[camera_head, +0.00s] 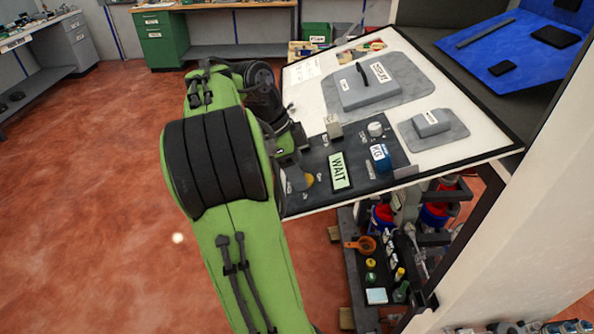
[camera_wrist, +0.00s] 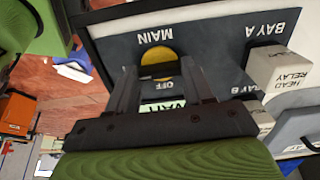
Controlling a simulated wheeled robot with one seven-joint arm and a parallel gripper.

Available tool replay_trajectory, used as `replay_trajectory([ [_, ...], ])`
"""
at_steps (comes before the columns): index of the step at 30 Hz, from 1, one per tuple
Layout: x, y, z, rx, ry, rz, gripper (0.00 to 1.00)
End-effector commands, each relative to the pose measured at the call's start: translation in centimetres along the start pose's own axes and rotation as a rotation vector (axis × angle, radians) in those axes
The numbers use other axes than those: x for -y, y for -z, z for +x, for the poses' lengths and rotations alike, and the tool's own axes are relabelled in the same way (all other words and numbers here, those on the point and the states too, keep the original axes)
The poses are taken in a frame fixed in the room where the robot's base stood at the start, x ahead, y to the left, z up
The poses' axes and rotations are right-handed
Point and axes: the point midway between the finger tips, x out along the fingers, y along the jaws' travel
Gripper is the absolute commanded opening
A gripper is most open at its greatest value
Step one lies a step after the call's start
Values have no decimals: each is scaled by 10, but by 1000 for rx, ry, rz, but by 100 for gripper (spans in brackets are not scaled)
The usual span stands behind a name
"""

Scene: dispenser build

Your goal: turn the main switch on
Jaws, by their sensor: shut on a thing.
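The main switch is a round yellow disc (camera_wrist: 158,57) with a dark handle across it. It sits on the dark control panel, beside a MAIN label and an OFF label, which appear upside down in the wrist view. In the head view a bit of its yellow (camera_head: 309,181) shows at the panel's left side, near my arm. My gripper (camera_wrist: 160,74) is at the switch, its two fingers on either side of the dark handle, shut on it.
A green WAIT sign (camera_head: 340,170), a blue KG block (camera_head: 380,157) and a light knob (camera_head: 375,129) stand on the panel to the right. The HEAD RELAY block (camera_wrist: 279,70) is right of my fingers in the wrist view. Grey covered plates (camera_head: 370,86) lie behind.

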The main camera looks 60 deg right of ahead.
Motion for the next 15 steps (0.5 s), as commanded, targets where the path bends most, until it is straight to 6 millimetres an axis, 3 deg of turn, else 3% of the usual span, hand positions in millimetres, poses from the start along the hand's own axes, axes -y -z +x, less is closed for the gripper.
replay_trajectory([
  [15, 0, 0, 0, 0, 1, 36, 21],
])
